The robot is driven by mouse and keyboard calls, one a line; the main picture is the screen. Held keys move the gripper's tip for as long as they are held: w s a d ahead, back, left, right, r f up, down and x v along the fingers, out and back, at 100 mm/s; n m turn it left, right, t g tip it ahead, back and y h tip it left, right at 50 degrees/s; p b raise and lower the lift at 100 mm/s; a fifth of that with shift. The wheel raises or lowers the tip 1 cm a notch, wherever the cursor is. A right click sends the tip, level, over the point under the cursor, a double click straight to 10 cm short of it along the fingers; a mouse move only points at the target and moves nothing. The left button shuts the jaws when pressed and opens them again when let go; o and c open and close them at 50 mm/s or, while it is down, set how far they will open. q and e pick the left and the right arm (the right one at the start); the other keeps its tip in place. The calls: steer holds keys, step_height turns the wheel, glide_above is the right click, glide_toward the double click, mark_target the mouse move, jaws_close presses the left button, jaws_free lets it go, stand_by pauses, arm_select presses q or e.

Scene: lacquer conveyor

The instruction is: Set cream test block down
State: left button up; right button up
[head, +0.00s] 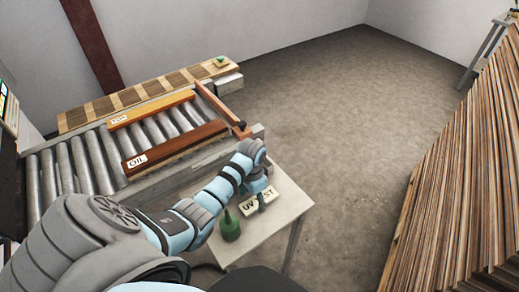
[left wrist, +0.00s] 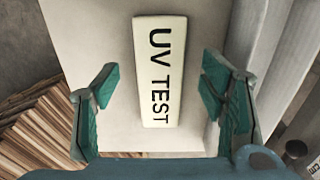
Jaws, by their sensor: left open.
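The cream test block (head: 247,207), marked "UV TEST", lies flat on a small pale side table (head: 278,225) in the head view. In the left wrist view the block (left wrist: 160,72) lies between the two green-padded fingers, with a gap on each side. My left gripper (left wrist: 158,95) is open and points down over the block. In the head view the left gripper (head: 262,192) partly covers the block's lettering. My right gripper is not in view.
A green bottle (head: 230,226) stands on the table close left of the block. The roller conveyor (head: 95,160) holds an orange "TOP" board (head: 152,109) and a dark red "OIL" board (head: 175,146). A tall stack of wood sheets (head: 462,170) stands at right, with clear floor between.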

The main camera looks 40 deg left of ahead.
arm_select(q)
step_height(320, 180, down, 2)
steer(key=shift+f, duration=0.1)
steer(key=shift+s, duration=0.15)
steer(key=shift+c, duration=0.4)
steer(key=shift+r, duration=0.2)
steer(key=c, duration=1.3)
steer(key=shift+o, duration=0.2)
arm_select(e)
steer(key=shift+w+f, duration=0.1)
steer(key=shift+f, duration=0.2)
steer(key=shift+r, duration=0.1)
